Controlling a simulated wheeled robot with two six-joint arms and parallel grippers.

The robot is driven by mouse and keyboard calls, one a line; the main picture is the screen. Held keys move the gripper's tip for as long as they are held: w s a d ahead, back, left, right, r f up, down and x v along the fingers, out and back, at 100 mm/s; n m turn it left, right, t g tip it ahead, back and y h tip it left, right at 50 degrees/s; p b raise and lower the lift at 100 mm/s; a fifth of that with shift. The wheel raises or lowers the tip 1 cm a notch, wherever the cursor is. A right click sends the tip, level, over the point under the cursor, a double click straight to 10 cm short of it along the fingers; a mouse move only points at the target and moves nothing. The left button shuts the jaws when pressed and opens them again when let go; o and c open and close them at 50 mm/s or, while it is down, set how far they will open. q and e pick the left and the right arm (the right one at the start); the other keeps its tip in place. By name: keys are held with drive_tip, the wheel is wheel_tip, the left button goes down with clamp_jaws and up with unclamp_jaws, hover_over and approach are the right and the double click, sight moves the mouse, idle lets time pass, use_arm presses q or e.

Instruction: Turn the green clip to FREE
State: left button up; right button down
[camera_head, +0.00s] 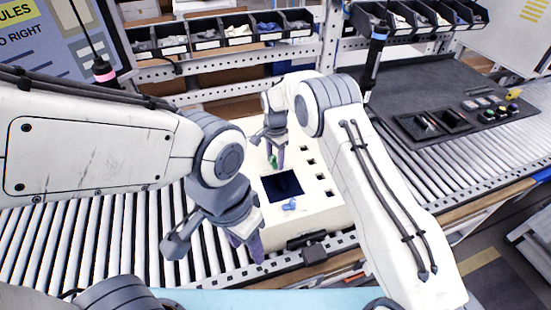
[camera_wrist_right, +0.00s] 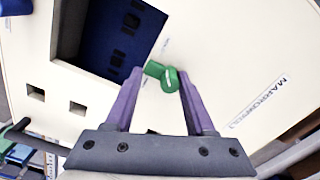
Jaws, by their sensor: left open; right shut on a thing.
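The green clip (camera_head: 273,161) sits on the top of a white box (camera_head: 325,213), just behind its dark square opening (camera_head: 282,186). In the right wrist view the clip (camera_wrist_right: 166,75) lies at the opening's corner, between the purple fingertips. My right gripper (camera_wrist_right: 161,74) is shut on the clip; in the head view the gripper (camera_head: 276,155) reaches down to it from behind. I cannot read a FREE mark beside the clip. My left gripper (camera_head: 249,246) is open and empty, pointing down over the near left side of the box.
A blue clip (camera_head: 289,205) sits at the opening's near edge. The box stands on a roller conveyor (camera_head: 110,235). A dark workbench mat (camera_head: 430,85) with small trays lies at the right. Parts bins (camera_head: 238,31) line the back.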

drive_tip(key=shift+w, duration=0.1)
drive_tip(key=n+b, duration=0.2)
drive_tip(key=n, duration=0.1)
drive_tip(key=shift+w, duration=0.15)
drive_tip(key=n+b, duration=0.1)
drive_tip(key=n, duration=0.1)
drive_tip(key=n+b, duration=0.1)
drive_tip(key=n, duration=0.1)
drive_tip(key=shift+w+d+n, duration=0.1)
drive_tip(key=shift+w+n, duration=0.1)
drive_tip(key=shift+n, duration=0.1)
drive_tip(key=n, duration=0.3)
drive_tip(key=n+b, duration=0.1)
drive_tip(key=n, duration=0.1)
drive_tip(key=shift+w+r, duration=0.1)
drive_tip(key=shift+w, duration=0.15)
drive_tip(key=n, duration=0.5)
drive_tip(key=shift+w+b, duration=0.2)
drive_tip(key=shift+b, duration=0.1)
drive_tip(key=shift+c, duration=1.4)
unclamp_jaws()
drive_tip(key=shift+n, duration=0.3)
